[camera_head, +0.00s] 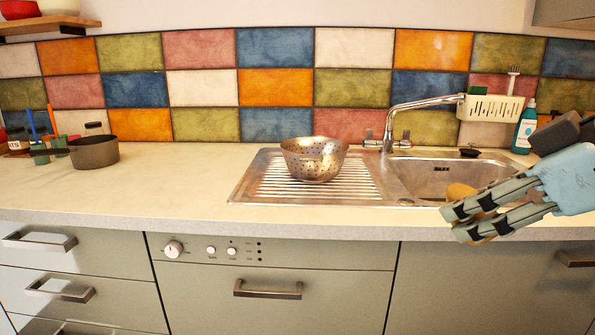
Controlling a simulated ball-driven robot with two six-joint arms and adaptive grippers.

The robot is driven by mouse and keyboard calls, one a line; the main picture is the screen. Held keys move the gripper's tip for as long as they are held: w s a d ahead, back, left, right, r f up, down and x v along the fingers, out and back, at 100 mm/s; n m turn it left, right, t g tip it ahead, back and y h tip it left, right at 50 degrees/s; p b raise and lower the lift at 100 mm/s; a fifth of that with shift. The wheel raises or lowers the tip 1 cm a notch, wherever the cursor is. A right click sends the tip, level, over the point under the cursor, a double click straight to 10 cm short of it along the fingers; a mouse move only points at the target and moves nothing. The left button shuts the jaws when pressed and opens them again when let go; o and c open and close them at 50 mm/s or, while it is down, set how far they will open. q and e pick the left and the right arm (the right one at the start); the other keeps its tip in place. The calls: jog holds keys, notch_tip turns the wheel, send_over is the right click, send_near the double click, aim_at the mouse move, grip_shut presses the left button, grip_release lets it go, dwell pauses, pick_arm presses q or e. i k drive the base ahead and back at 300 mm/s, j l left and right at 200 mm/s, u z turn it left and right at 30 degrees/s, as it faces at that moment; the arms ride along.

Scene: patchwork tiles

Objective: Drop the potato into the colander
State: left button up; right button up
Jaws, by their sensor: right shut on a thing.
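The potato (460,191) is a tan lump, mostly hidden behind the fingers of my right gripper (463,221). A bit of it shows above the upper finger, and a tan patch also shows below the lower one. The right gripper is shut on it, in front of the sink's near edge at the right. The colander (314,160) is a perforated metal bowl, upright on the ribbed drainboard left of the sink basin. It is well to the left of the right gripper. Its inside is only partly visible. My left gripper is not in view.
The sink (440,176) has a tall faucet (388,130) between colander and basin. A dark pot (94,151) and jars are at far left. The counter left of the colander is clear.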

aim_at(314, 180)
jog(key=i+l+u, duration=0.2)
jog(key=u, duration=0.25)
jog(key=i+l+u, duration=0.2)
jog(key=u, duration=0.3)
jog(key=i+l+u, duration=0.1)
jog(key=l+u, duration=0.35)
